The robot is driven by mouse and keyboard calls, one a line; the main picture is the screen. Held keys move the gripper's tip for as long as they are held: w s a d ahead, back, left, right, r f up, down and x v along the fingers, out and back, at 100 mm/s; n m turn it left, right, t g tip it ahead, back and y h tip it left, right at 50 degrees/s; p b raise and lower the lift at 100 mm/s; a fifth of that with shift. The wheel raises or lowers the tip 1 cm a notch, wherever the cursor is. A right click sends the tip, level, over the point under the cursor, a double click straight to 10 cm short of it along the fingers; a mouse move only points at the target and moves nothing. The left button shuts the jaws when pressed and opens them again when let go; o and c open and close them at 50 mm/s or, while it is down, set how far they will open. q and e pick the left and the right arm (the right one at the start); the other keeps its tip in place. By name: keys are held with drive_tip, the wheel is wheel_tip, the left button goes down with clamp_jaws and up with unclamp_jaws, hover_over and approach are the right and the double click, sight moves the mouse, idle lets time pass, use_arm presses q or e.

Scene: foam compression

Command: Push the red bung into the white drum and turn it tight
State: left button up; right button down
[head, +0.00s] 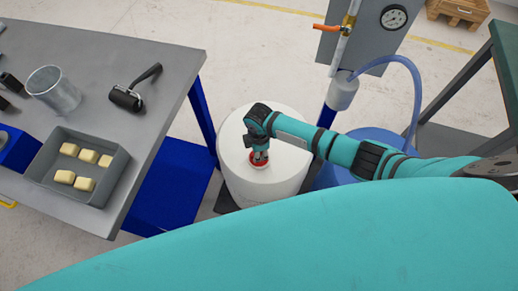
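The white drum (285,185) stands upright on the floor in the middle of the head view. The red bung (259,166) is at the drum's top, left of its centre. My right gripper (260,157) points down right over the bung, with its fingertips at it and hiding part of it. The fingers are too small here to tell whether they grip the bung or only touch it. How deep the bung sits is hidden. My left gripper is not in view.
A blue drum (365,143), a hose (416,90) and a gauge panel (378,48) are right of and behind the white drum.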

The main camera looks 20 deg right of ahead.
drive_tip(key=shift+f+m, duration=0.1)
drive_tip(key=shift+m, duration=0.3)
drive_tip(key=shift+s, duration=0.1)
drive_tip(key=shift+m, duration=0.5)
drive_tip(key=c, duration=1.2)
unclamp_jaws()
